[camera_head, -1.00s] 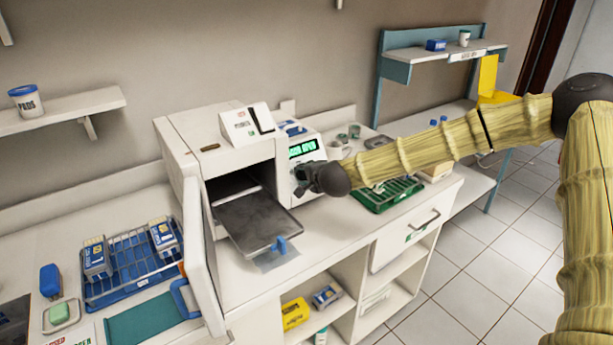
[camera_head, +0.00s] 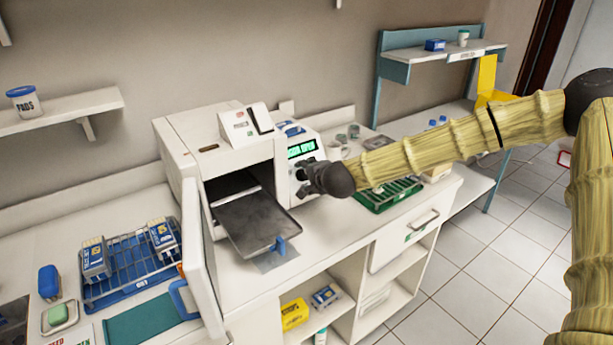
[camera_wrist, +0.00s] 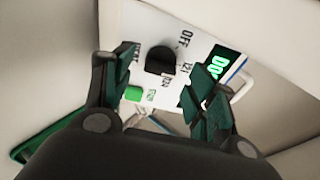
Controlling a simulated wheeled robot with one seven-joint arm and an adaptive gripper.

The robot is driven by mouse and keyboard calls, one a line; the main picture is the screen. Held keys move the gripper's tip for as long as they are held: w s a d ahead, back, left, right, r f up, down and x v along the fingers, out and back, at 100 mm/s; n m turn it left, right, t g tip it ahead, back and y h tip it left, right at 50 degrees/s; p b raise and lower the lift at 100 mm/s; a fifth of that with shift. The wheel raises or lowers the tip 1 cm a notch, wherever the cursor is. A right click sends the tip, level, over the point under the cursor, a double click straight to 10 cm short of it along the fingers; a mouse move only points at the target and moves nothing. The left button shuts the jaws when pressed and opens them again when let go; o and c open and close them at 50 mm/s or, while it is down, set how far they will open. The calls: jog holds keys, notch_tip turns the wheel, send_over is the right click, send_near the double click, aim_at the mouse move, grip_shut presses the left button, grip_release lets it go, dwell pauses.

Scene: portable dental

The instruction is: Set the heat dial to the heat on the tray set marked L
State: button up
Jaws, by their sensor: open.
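The heat dial (camera_wrist: 160,60) is a dark round knob on the white front panel, with OFF, 121 and other partly hidden marks around it. My gripper (camera_wrist: 166,75) is open in front of the panel, one finger on each side of the dial in the wrist view; I cannot tell whether they touch it. In the head view my gripper (camera_head: 307,179) hides the dial, below the green display (camera_head: 302,149). A blue wire tray (camera_head: 130,265) with pouches lies at left. A green tray (camera_head: 388,195) lies right, partly behind my arm. I cannot read an L on either.
The sterilizer (camera_head: 196,128) has its door (camera_head: 199,250) open and a dark tray (camera_head: 250,215) sticking out of its chamber. A green button (camera_wrist: 133,93) sits close by the left finger. Shelves below the counter hold boxes, including a yellow one (camera_head: 294,314).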

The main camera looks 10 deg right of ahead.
jog(key=v, duration=0.9)
jog(key=shift+s, duration=0.35)
jog(key=shift+d+r, duration=0.15)
